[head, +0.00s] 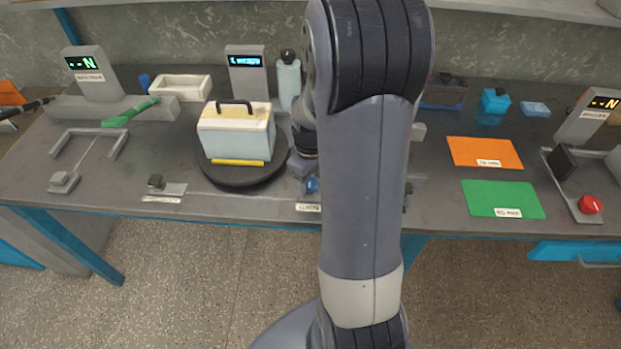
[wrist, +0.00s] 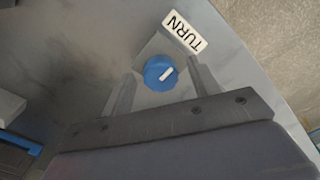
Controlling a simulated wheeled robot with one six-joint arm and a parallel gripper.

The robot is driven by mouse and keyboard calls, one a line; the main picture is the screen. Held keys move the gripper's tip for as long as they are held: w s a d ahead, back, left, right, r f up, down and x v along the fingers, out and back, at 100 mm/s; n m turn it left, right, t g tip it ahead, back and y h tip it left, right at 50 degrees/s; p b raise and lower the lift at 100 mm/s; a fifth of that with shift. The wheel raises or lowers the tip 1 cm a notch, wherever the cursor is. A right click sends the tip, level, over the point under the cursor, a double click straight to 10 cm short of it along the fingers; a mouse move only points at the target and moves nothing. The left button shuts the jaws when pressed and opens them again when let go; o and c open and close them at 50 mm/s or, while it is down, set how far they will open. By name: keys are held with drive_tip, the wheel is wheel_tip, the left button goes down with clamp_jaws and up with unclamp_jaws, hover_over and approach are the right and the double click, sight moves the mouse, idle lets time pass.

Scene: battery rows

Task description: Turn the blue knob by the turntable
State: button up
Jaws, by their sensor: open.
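The blue knob (wrist: 161,72) shows in the wrist view with a white pointer mark on its face, beside a white label reading TURN (wrist: 184,32). It also shows in the head view as a small blue disc (head: 312,185) at the table's front, just left of my arm. The dark round turntable (head: 215,178) lies left of it and bears a cream and pale-blue box with a dark handle (head: 238,130). My gripper (wrist: 162,80) is open, with one finger on each side of the knob in the wrist view. Whether the fingers touch it I cannot tell. My arm hides part of this area in the head view.
A grey bottle (head: 288,82) and a blue-lit display (head: 246,62) stand behind the turntable. A white tray (head: 180,88) and a green tool (head: 130,112) lie to the left. Orange (head: 484,153) and green (head: 502,199) mats and a red button (head: 590,205) lie to the right.

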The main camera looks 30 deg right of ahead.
drive_tip(key=c, duration=1)
drive_tip(key=shift+m, duration=0.4)
drive_tip(key=m, duration=0.5)
drive_tip(key=shift+a+m, duration=0.1)
drive_tip(key=shift+m, duration=0.2)
drive_tip(key=m, duration=0.5)
drive_tip(key=shift+m, duration=0.3)
drive_tip(key=o, duration=1)
